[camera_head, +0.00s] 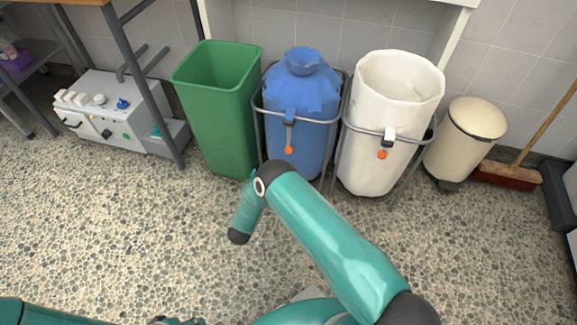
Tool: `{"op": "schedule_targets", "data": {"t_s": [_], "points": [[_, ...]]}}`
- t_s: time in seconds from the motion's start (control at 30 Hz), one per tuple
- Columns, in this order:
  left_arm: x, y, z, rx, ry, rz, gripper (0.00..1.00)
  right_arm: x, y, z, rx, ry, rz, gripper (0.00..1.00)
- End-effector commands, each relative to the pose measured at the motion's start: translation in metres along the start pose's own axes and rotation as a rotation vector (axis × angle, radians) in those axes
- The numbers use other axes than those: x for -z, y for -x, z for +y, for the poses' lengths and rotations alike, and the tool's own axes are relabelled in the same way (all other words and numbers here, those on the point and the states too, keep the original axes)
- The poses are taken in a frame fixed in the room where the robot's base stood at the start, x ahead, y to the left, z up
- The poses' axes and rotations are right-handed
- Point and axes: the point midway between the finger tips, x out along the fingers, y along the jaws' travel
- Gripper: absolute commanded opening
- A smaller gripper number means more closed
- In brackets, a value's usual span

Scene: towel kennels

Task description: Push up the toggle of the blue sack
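The blue sack (300,92) stands upright in a grey metal frame (262,110) at the back middle, its top gathered into a neck. Its toggle has an orange knob (289,150) at the lower end of a dark stem, hanging below a small bracket on the front rail. My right arm crosses the picture in front, its bent joint just below and left of the knob, apart from it as far as I can tell. I cannot make out either gripper; my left arm shows only at the bottom left edge.
A green bin (218,115) stands close left of the blue sack. A white sack (385,110) with its own orange knob (382,155) stands close right, then a cream bin (462,145) and a broom (510,172). A grey machine (115,115) is at left. The pebbled floor in front is clear.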

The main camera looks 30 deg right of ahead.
Motion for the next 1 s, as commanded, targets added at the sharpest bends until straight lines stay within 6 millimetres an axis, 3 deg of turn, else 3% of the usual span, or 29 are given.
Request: {"op": "schedule_targets", "data": {"t_s": [0.03, 0.1, 0.3, 0.47, 1.0], "points": [[0.0, -0.024, -0.009, 0.0, 0.0, 0.0, 0.4, -0.021, -0.004, 0.004, -0.045, -0.002, 0.053, 0.58], [0.0, -0.034, -0.012, 0.0, 0.0, 0.0, 0.4, -0.025, -0.005, 0.01, -0.103, -0.002, 0.115, 0.58], [0.001, -0.044, -0.016, 0.0, 0.0, 0.001, 0.4, -0.027, -0.004, 0.019, -0.186, 0.001, 0.195, 0.58], [0.001, -0.047, -0.017, 0.0, 0.0, 0.001, 0.4, -0.022, -0.018, 0.023, -0.193, 0.001, 0.2, 0.58], [0.001, -0.08, -0.029, 0.0, 0.0, 0.001, 0.4, -0.003, -0.124, 0.044, -0.191, -0.001, 0.2, 0.58]]}}
